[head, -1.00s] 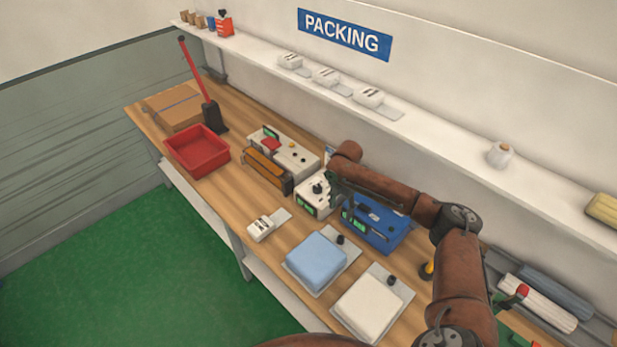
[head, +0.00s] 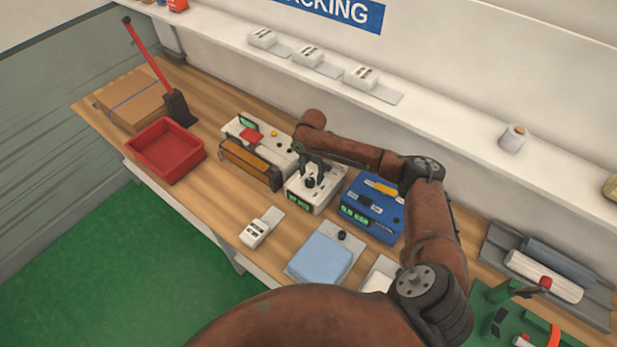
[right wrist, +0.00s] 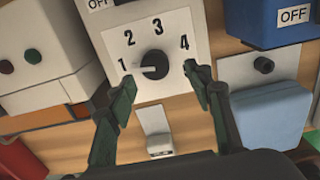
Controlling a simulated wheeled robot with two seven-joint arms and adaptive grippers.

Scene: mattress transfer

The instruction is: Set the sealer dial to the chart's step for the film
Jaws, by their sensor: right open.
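The white dial box (head: 326,199) stands mid-bench, with a green display on its front. In the right wrist view its panel (right wrist: 120,42) bears the numbers 1 to 4 around a black dial (right wrist: 154,64). The dial's light mark points left, towards 1. My right gripper (right wrist: 160,88) is open, its two green fingers apart on either side of the dial and not visibly touching it. In the head view the right gripper (head: 314,168) is above the box. My left gripper is not in view. I cannot make out a readable chart.
A blue box (head: 372,222) with a green display stands close right. A white-and-orange machine (head: 258,148) stands left. A small white labelled block (head: 255,234) and a light-blue pad (head: 320,258) lie in front. A red tray (head: 165,150) is farther left. Rolls (head: 545,275) lie right.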

